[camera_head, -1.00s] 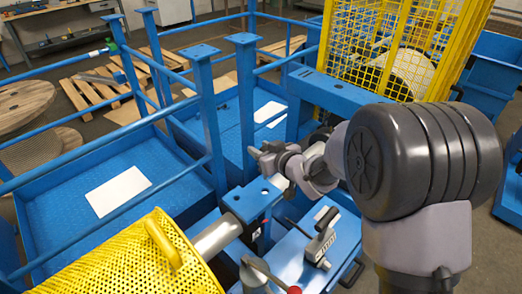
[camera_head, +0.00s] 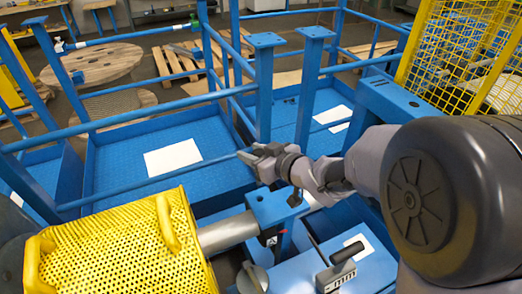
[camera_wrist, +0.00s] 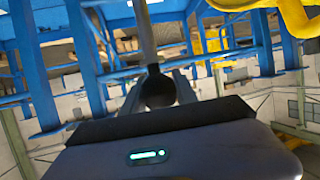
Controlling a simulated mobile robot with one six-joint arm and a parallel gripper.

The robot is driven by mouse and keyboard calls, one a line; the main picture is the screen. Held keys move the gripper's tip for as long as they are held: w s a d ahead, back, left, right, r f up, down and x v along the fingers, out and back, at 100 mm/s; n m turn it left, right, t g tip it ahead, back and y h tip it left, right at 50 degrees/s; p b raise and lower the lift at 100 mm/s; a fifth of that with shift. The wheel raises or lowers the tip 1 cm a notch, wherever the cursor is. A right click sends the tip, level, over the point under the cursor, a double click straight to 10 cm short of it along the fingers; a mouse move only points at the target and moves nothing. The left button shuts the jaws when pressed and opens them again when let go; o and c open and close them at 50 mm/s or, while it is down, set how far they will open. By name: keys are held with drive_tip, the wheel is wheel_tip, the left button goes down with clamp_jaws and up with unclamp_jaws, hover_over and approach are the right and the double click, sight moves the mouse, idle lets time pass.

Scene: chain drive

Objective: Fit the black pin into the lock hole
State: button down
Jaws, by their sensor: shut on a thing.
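My gripper (camera_head: 262,158) is above and behind the blue block at the end of the grey shaft, clear of its top. In the wrist view, a dark rounded piece, seemingly the black pin (camera_wrist: 157,89), sits between the two grey fingers; the jaws are shut on it. In the head view the pin cannot be made out clearly against the dark fingers. The blue block (camera_head: 268,207) has a small dark hole in its top. I cannot tell whether that is the lock hole. A small dark part (camera_head: 295,198) shows at the block's right edge, below my wrist.
A yellow perforated guard (camera_head: 125,245) covers the shaft (camera_head: 226,232) at lower left. A grey bracket with a black cylinder (camera_head: 346,253) stands on the blue box at lower right. Blue posts (camera_head: 313,85) and rails rise behind the gripper. A yellow mesh cage (camera_head: 465,55) stands upper right.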

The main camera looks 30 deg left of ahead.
drive_tip(key=b, duration=0.5)
hover_over(255, 194)
drive_tip(key=shift+w+a+f, duration=0.1)
drive_tip(key=shift+a+f, duration=0.05)
drive_tip(key=shift+f, duration=2.8)
drive_tip(key=shift+f+b, duration=2.9)
drive_tip(key=shift+f, duration=1.15)
drive_tip(key=c, duration=0.9)
unclamp_jaws()
drive_tip(key=shift+p+v, duration=3.1)
drive_tip(key=shift+v, duration=5.65)
